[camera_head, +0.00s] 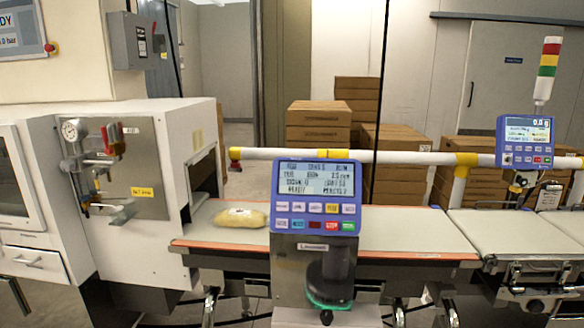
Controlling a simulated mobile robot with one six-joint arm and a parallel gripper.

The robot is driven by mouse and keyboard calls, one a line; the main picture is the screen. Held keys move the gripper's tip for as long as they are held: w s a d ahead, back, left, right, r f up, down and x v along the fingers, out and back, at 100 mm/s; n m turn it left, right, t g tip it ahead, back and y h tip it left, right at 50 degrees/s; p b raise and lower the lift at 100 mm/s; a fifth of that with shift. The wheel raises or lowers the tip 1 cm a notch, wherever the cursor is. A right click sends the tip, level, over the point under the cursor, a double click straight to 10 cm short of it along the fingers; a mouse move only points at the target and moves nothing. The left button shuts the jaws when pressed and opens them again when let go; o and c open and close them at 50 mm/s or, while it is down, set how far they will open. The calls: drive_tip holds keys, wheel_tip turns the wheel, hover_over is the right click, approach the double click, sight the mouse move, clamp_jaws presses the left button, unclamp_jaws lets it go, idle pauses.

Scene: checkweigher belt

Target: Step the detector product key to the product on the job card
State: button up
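The blue detector panel (316,195) stands upright near the middle, on a grey post in front of the belt. Its lit screen (315,178) carries several lines of text, too blurred to read surely; one line looks like READY. Below are two rows of small keys: mostly white above with one yellow key (332,208), and coloured ones below, including a red STOP key (332,225) and a green key (348,226). The product key cannot be told from the others. I cannot make out a job card. My gripper's fingers are not visible.
A yellowish bag (240,217) lies on the belt (400,221), left of the panel. A white machine (150,190) stands left. A dark cylinder with a green ring, probably mine, is below the panel. A second blue panel (527,141) and light tower (547,70) stand right; cartons (318,120) behind.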

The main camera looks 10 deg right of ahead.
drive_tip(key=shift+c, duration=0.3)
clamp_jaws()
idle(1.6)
